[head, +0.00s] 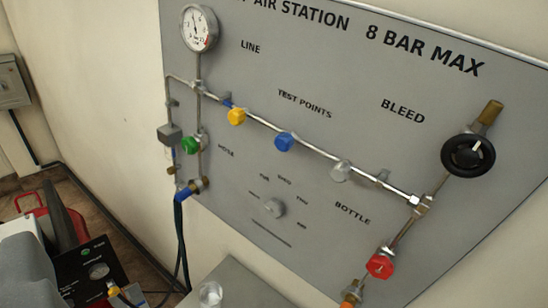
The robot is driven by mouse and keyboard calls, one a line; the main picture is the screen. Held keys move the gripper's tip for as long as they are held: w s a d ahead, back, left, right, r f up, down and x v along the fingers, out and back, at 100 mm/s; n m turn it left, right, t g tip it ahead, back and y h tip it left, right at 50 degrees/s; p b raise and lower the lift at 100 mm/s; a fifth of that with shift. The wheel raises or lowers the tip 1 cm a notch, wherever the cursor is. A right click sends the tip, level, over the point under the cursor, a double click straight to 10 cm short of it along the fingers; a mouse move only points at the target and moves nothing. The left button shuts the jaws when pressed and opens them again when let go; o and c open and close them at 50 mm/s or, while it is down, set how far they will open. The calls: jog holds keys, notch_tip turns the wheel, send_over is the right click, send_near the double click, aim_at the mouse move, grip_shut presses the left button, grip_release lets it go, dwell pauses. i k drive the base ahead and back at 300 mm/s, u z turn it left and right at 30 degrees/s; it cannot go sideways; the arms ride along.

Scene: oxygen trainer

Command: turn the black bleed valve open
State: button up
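The black bleed valve (468,155) is a round black handwheel at the right of the grey panel, below the word BLEED. It sits on an angled metal pipe with a brass outlet (491,112) above it. A pale pointer-like mark shows on its hub. I cannot tell from this view whether the valve is open or shut. My gripper is not recognisable in this view, and nothing is touching the handwheel.
A grey surface with a clear cup (210,294) is below. Equipment stands lower left.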

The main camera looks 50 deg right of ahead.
aim_at(467, 156)
jog(key=z, duration=1.35)
jog(key=k, duration=1.15)
jog(key=u, duration=0.15)
jog(key=i, duration=0.75)
jog(key=z, duration=0.7)
jog(key=i, duration=0.5)
jog(key=u, duration=0.15)
